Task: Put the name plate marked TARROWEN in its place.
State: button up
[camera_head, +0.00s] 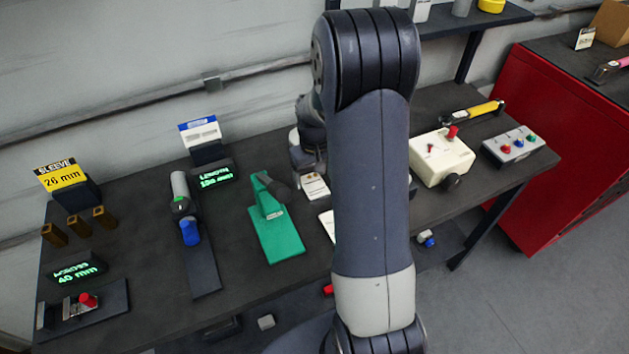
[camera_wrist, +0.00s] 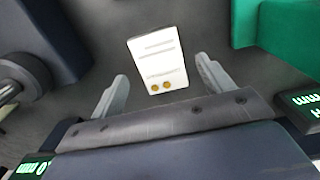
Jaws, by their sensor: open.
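No plate with a readable TARROWEN marking shows in either view. In the wrist view, a white card or plate (camera_wrist: 158,58) with faint unreadable lines and two brass-coloured dots lies beyond my gripper (camera_wrist: 162,68). My gripper's fingers are spread wide, one on each side of it in the picture, with nothing seen held. I cannot tell how far below the fingers it is. In the head view, my arm hides much of the bench middle; a white piece (camera_head: 327,224) shows partly at its left edge. The place for the plate cannot be made out.
A green stand (camera_head: 275,232) is left of my arm; green also shows in the wrist view (camera_wrist: 290,28). A rail with a blue part (camera_head: 190,232), a display (camera_head: 215,177) and a 26 mm sleeve sign (camera_head: 63,177) stand further left. A cream box (camera_head: 442,158) stands right.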

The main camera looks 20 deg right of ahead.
aim_at(314, 186)
notch_tip(314, 186, up, 10)
jog(key=shift+f+b, duration=0.25)
jog(key=shift+b, duration=0.1)
